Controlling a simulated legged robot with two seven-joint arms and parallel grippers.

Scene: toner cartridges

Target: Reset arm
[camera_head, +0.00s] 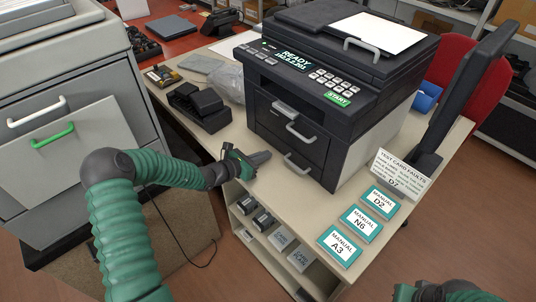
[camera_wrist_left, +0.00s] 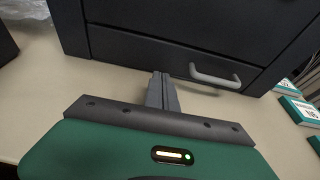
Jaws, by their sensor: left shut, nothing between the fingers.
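My left arm comes in from the left in the head view. Its gripper (camera_head: 262,157) is over the front edge of the table, in front of the printer (camera_head: 310,120). In the left wrist view the left gripper's fingers (camera_wrist_left: 161,78) are together, with nothing between them. They point at the lower front of the printer (camera_wrist_left: 130,45), left of a grey drawer handle (camera_wrist_left: 215,76). Part of my right arm shows at the bottom right of the head view, but its fingers are not clearly visible.
Teal-edged manuals (camera_head: 361,222) lie on the table's right front, near a test card sign (camera_head: 400,172). A black tray (camera_head: 200,105) stands left of the printer. Toner cartridges (camera_head: 262,220) and boxes sit on the shelf below. A grey cabinet (camera_head: 80,160) stands at left.

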